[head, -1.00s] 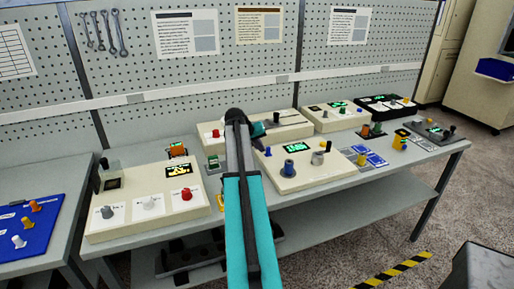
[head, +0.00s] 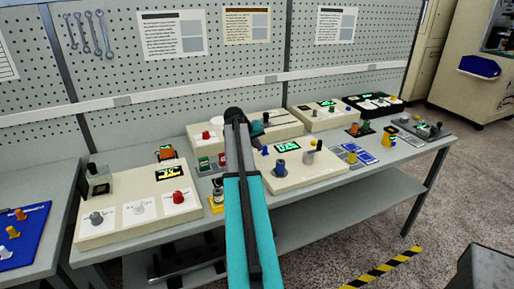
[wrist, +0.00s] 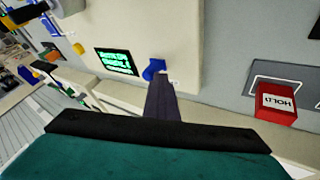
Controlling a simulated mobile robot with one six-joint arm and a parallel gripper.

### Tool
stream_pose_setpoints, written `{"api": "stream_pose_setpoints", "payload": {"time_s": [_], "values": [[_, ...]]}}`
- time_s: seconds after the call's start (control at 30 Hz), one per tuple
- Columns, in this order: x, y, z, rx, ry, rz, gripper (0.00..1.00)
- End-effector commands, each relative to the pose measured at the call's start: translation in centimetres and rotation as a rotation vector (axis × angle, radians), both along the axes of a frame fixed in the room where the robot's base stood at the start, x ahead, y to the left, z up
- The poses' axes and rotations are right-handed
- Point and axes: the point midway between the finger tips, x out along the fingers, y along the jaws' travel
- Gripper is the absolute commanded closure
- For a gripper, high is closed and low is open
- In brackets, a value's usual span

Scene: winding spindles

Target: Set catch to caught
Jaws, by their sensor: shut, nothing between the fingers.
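No part in view is readably labelled as the catch, so I cannot tell which control it is or how it is set. In the wrist view a cream panel (wrist: 195,50) carries a green-lit display (wrist: 116,62) and a small blue knob (wrist: 153,68). My gripper (wrist: 163,82) is shut and empty. Its dark fingertips appear right beside the blue knob, but contact cannot be told. A red block marked HOLD (wrist: 277,104) sits on a grey plate to the right. In the head view my gripper is mostly hidden behind my arm; a teal part (head: 257,128) shows.
The bench (head: 400,180) holds several cream control boxes, including a left one (head: 110,222) with three knobs and a middle one (head: 318,175) with a blue knob. A pegboard (head: 180,90) stands behind.

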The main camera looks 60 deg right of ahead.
Motion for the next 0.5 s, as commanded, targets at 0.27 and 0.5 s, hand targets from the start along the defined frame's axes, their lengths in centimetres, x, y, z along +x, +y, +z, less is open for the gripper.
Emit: {"api": "stream_pose_setpoints", "payload": {"time_s": [0.27, 0.5], "values": [[0.23, 0.0, 0.13, -0.009, 0.004, 0.005, 1.0], [0.72, 0.66, 0.17, -0.01, 0.003, 0.008, 1.0]]}}
